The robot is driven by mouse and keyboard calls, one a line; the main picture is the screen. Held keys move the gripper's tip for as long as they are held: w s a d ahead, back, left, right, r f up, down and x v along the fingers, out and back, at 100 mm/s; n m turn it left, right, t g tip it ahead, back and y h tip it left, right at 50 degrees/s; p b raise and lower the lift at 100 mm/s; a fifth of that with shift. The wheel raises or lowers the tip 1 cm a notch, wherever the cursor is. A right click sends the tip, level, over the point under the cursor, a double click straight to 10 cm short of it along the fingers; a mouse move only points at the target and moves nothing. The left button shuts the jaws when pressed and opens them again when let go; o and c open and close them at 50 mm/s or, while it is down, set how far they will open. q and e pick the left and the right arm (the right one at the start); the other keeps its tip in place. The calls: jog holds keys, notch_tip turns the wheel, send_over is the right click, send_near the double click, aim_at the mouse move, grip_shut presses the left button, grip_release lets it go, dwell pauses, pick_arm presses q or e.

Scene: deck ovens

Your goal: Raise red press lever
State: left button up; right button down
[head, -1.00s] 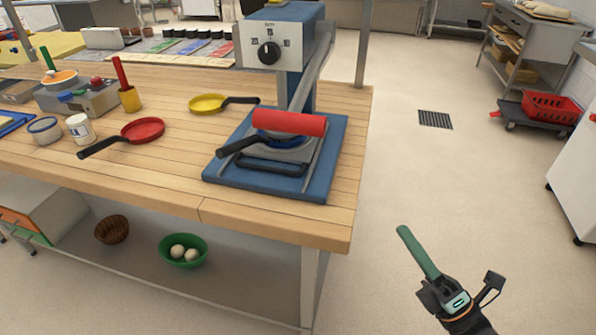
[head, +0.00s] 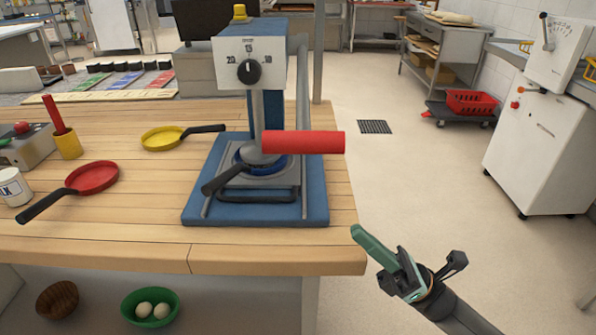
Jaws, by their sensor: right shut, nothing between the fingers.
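The blue press (head: 256,196) stands near the right end of the wooden table. Its thick red lever handle (head: 303,142) is lowered, level, in front of the column and just above the plate. The grey lever arm (head: 302,82) runs up from it along the press's right side. My left gripper is out of view.
A red pan (head: 92,177), a yellow pan (head: 161,138) and a white jar (head: 14,188) lie left of the press. A green bowl (head: 134,305) sits on the lower shelf.

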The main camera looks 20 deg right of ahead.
jog(key=shift+a, duration=0.1)
dwell(0.3)
jog(key=shift+r, duration=0.1)
jog(key=d+r+p+x, duration=0.2)
jog(key=p+x, duration=0.1)
jog(key=x, duration=0.9)
jog(key=shift+a+r, duration=0.25)
jog(key=shift+p, duration=0.3)
